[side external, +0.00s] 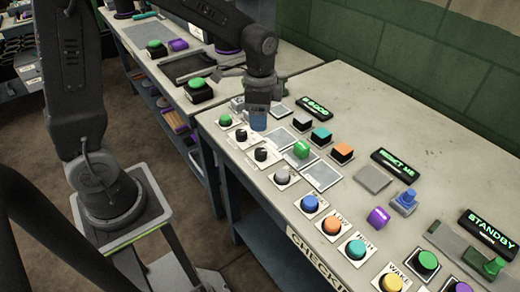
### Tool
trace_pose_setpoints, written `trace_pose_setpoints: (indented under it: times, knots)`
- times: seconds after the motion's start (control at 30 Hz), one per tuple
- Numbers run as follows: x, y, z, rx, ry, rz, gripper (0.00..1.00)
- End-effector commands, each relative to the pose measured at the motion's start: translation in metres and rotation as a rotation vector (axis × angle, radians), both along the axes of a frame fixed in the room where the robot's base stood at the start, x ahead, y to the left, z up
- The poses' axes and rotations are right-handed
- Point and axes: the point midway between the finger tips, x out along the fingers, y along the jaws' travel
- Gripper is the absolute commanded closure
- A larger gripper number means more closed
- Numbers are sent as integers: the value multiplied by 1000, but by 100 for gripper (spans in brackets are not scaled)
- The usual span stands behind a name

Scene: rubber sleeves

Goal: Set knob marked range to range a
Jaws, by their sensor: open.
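My gripper (258,103) points down over the left part of the near bench. A blue piece (258,121) shows directly under it; I cannot tell whether it lies between the fingers or behind them. Small dark knobs on white plates stand along the front left edge: one (242,135) just left of and below my gripper, another (262,154) below it. A green-topped one (225,120) is farther left, and a grey-topped one (282,176) farther right. The plate markings are too small to read, so I cannot tell which knob is marked range or where it is set.
Blue, orange and teal buttons (332,226) line the front edge to the right. Raised blocks (321,136), a green block (301,149) and lit displays (314,108) stand behind. A blue-handled part (404,200) rises at the right. A second bench (140,30) is at the back left.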

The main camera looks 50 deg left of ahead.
Motion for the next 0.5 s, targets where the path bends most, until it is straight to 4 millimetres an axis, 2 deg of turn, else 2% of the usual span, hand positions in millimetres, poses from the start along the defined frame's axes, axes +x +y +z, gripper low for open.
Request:
trace_pose_setpoints:
  times: [0.3,0.5]
  knots:
    - [-2,0,-66,-1,6,2,38]
    - [-1,0,-100,-1,4,2,38]
